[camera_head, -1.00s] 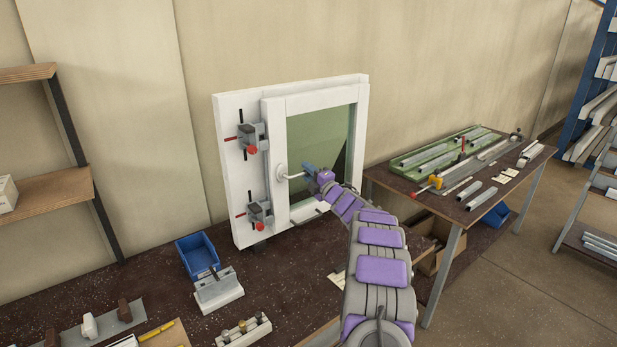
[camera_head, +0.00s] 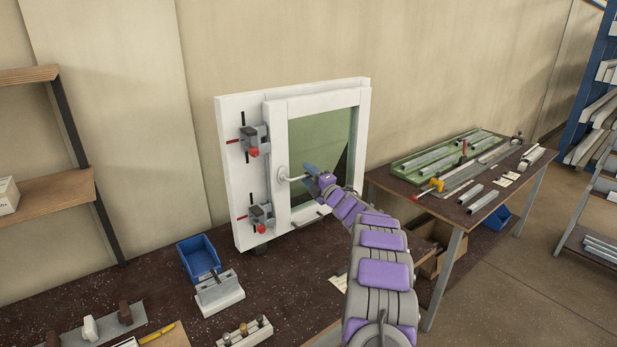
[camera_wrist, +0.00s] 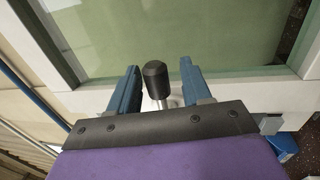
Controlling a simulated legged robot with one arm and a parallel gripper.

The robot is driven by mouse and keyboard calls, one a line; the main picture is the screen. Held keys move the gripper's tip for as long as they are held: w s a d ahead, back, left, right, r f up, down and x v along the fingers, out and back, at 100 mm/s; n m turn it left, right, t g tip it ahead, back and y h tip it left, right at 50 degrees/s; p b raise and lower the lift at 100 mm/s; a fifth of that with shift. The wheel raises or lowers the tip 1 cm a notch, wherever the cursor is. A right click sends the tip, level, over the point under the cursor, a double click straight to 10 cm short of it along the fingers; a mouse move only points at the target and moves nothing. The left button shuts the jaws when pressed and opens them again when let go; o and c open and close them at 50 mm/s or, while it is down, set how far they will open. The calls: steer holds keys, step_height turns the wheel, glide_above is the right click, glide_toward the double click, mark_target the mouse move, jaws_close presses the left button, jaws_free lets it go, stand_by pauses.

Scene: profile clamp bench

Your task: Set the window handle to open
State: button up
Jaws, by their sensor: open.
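The white window (camera_head: 277,200) stands upright on the dark bench against the wall, with a greenish glass pane (camera_head: 318,150). Its white handle (camera_head: 290,178) sits on the left side of the sash and points sideways to the right, toward my gripper (camera_head: 311,174). In the wrist view my gripper (camera_wrist: 154,92) is open, with one blue finger on each side of a black cylindrical knob (camera_wrist: 156,78) on a pale metal stem. Gaps show between the knob and both fingers. Most of the handle is hidden in the wrist view.
Two clamps with red tips, an upper one (camera_head: 254,140) and a lower one (camera_head: 260,216), sit on the frame's left. A blue bin (camera_head: 198,258) and a grey block (camera_head: 219,292) stand on the bench. A side table (camera_head: 455,228) with metal profiles is at the right.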

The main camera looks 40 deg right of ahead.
steer(key=s+f+p, duration=0.1)
steer(key=s+f, duration=0.1)
steer(key=s, duration=1.5)
steer(key=shift+d+f+p, duration=0.25)
steer(key=shift+f+p, duration=0.1)
steer(key=shift+f, duration=0.05)
steer(key=shift+w, duration=0.1)
steer(key=w+a+r+m+g+h, duration=0.3)
steer(key=a+m+g, duration=0.15)
steer(key=a, duration=0.25)
steer(key=s+a+m+g+h, duration=0.1)
steer(key=s+a+m+g, duration=0.45)
steer(key=a, duration=0.35)
steer(key=s+a+f+m+g+y, duration=0.1)
steer(key=s+a+g, duration=0.3)
steer(key=s+a, duration=0.5)
steer(key=s+a+f+m+g+y, duration=0.1)
steer(key=s+a+m+g, duration=0.2)
steer(key=s+a, duration=0.5)
steer(key=s+a+f+m+g+y, duration=0.1)
steer(key=s+a+m+g, duration=0.3)
steer(key=s, duration=1.9)
steer(key=a, duration=0.5)
steer(key=shift+s+a+f+g, duration=0.25)
steer(key=shift+a+f+g, duration=0.05)
steer(key=shift+f, duration=0.1)
